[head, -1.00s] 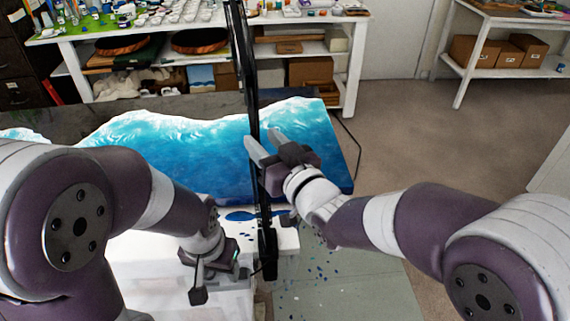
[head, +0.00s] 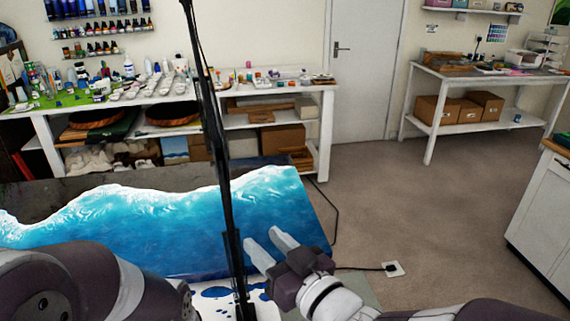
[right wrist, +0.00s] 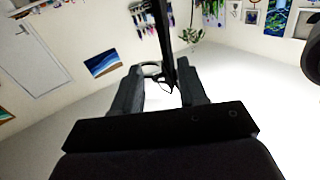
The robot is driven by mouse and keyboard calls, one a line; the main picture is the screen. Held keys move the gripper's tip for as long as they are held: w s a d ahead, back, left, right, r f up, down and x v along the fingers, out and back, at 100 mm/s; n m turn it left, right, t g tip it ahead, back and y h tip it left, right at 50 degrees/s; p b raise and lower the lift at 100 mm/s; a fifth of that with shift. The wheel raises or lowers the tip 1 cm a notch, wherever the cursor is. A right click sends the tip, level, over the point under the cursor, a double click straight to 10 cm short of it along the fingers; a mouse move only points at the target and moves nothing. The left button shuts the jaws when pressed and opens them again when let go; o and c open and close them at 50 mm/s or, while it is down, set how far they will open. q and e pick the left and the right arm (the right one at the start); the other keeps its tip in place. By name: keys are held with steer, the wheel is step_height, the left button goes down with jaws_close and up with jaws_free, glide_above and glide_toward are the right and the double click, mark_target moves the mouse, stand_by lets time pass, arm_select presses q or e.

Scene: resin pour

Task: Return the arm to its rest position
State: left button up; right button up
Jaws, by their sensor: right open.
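My right gripper (head: 268,242) is open and empty in the lower middle of the head view. Its two pale fingers point up and left, just to the right of a thin black pole (head: 221,170). In the right wrist view the open fingers (right wrist: 160,82) show as dark shapes, with the black pole (right wrist: 163,35) running down between them in the picture; I cannot tell whether it touches them. My left arm shows at the lower left of the head view, but its gripper is out of view.
A blue-and-white resin panel (head: 150,235) lies behind the pole. A white workbench (head: 325,130) with bottles and cups stands along the back wall. A shelf table (head: 430,85) with boxes is at the back right. A cable and socket (head: 393,269) lie on the open floor, beside a white cabinet (head: 545,225).

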steer(key=s+d+f+m+g+h, duration=0.25)
steer(key=d+f+g+h, duration=0.5)
steer(key=f, duration=0.75)
steer(key=s+d+f+m+g+h, duration=0.2)
steer(key=s+d, duration=0.1)
steer(key=d, duration=0.5)
steer(key=s+d+f+m+g+h, duration=0.2)
steer(key=s+d+f, duration=0.1)
steer(key=d, duration=0.4)
steer(key=shift+s+d+g, duration=0.35)
steer(key=shift+s+d, duration=0.05)
steer(key=shift+s, duration=0.15)
steer(key=shift+m, duration=0.25)
